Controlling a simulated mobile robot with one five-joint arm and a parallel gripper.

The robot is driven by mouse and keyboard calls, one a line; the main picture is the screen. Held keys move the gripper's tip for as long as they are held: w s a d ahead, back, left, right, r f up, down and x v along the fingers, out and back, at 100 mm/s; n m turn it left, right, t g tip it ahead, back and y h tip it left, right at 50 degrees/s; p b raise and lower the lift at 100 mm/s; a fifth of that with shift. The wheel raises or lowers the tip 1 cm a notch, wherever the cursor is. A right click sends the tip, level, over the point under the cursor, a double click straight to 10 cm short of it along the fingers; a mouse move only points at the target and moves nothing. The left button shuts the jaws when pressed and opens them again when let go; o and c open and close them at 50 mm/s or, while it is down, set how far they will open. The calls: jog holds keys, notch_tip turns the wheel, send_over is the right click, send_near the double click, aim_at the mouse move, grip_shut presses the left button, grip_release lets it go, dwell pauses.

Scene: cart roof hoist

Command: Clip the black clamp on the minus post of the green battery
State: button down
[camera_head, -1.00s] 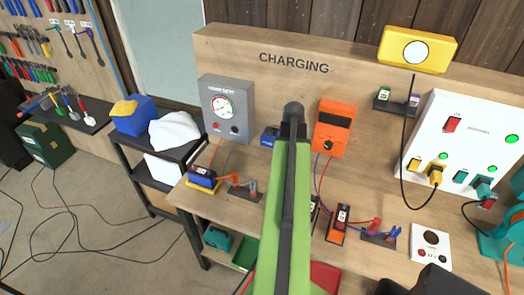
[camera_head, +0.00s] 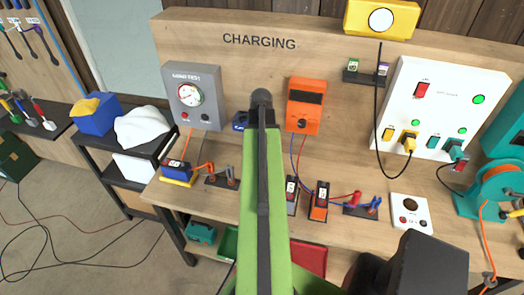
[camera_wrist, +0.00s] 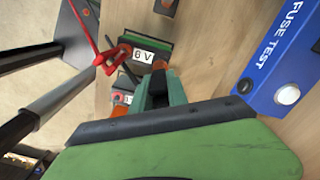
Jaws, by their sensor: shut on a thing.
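In the wrist view, a dark green battery (camera_wrist: 159,46) with a white "6 V" label lies just beyond my gripper (camera_wrist: 160,72). My teal fingers are shut on a small dark thing at their tips, taken as the black clamp, mostly hidden by the fingers. I cannot tell whether it touches a post. A red clamp (camera_wrist: 106,56) with a red lead is at the battery's left end. In the head view my green arm hides the gripper and what it holds. A dark battery (camera_head: 292,190) stands right of the arm.
A blue "FUSE TEST" box (camera_wrist: 285,60) stands close to my gripper's right. In the head view, an orange battery (camera_head: 320,196), a clamp holder (camera_head: 361,211) and a blue-yellow battery (camera_head: 178,174) are on the bench.

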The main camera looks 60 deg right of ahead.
jog(key=shift+f+b, duration=0.6)
jog(key=shift+f, duration=0.45)
jog(key=shift+f+b, duration=1.65)
jog(key=c, duration=1.2)
grip_release()
jog(key=shift+r, duration=0.1)
notch_tip(320, 180, up, 18)
jog(key=p, duration=1.7)
jog(key=shift+f+p, duration=0.2)
jog(key=shift+p, duration=0.2)
jog(key=shift+f, duration=0.15)
